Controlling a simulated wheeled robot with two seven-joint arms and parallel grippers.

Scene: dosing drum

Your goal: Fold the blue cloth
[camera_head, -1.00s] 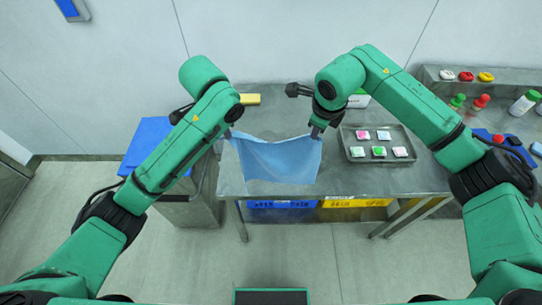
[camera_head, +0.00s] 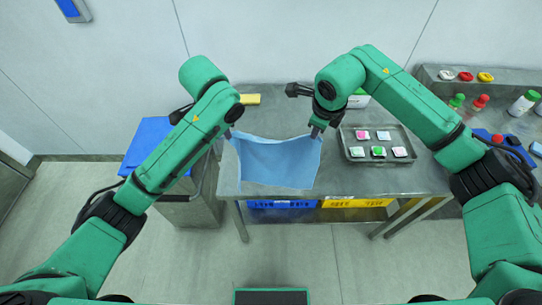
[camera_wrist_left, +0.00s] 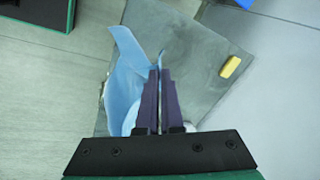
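The blue cloth (camera_head: 280,163) hangs spread between my two grippers at the front of the grey metal table (camera_head: 420,180). Its upper edge sags between the two held corners. My left gripper (camera_head: 230,133) is at the cloth's upper left corner. In the left wrist view its fingers (camera_wrist_left: 160,72) are close together with the cloth (camera_wrist_left: 128,85) caught at them, and part of the cloth is hidden behind them. My right gripper (camera_head: 315,131) is at the upper right corner and appears shut on it; its fingertips are small in view.
A grey tray (camera_head: 400,135) with several small coloured pieces sits just right of the cloth. A yellow block (camera_head: 250,99) lies at the table's back left. A blue-topped bin (camera_head: 145,138) stands left. Bottles and coloured buttons are at far right.

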